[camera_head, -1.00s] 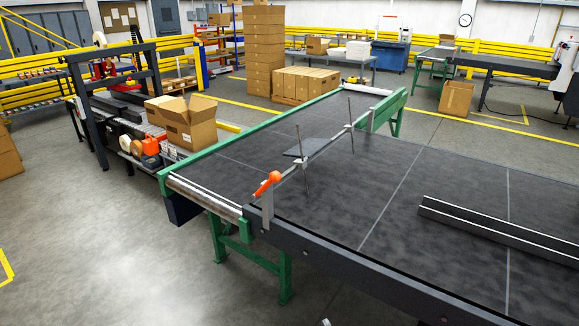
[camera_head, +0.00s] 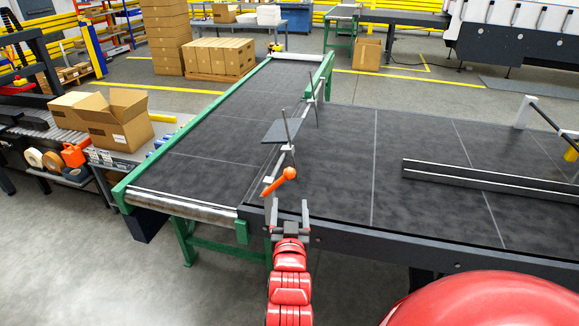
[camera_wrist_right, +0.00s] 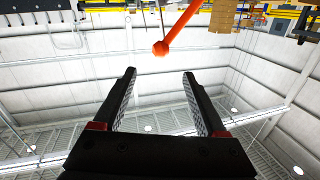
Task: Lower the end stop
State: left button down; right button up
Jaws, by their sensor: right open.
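The end stop is a thin metal bar (camera_head: 301,128) on posts across the belt, with a flat grey plate (camera_head: 281,131) beside it. At its near end is an orange lever (camera_head: 279,181) that slants up to a round knob. My right gripper (camera_head: 290,207) is open and empty at the table's near edge, just in front of and below the lever in the head view. In the right wrist view the orange knob (camera_wrist_right: 161,48) shows beyond the open fingertips (camera_wrist_right: 159,75), roughly centred between them and apart from them. My left gripper is not in view.
The dark table's near rail (camera_head: 390,252) runs below the lever. A green-framed conveyor (camera_head: 150,170) extends behind and left. An open carton (camera_head: 117,120) stands on the left bench. A long metal guide (camera_head: 480,182) lies on the table at right.

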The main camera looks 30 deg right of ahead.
aim_at(289, 176)
jog(key=b+x, duration=0.2)
jog(key=x, duration=1.3)
jog(key=shift+w+d, duration=0.1)
jog(key=shift+w, duration=0.2)
jog(key=shift+x, duration=0.8)
grip_shut()
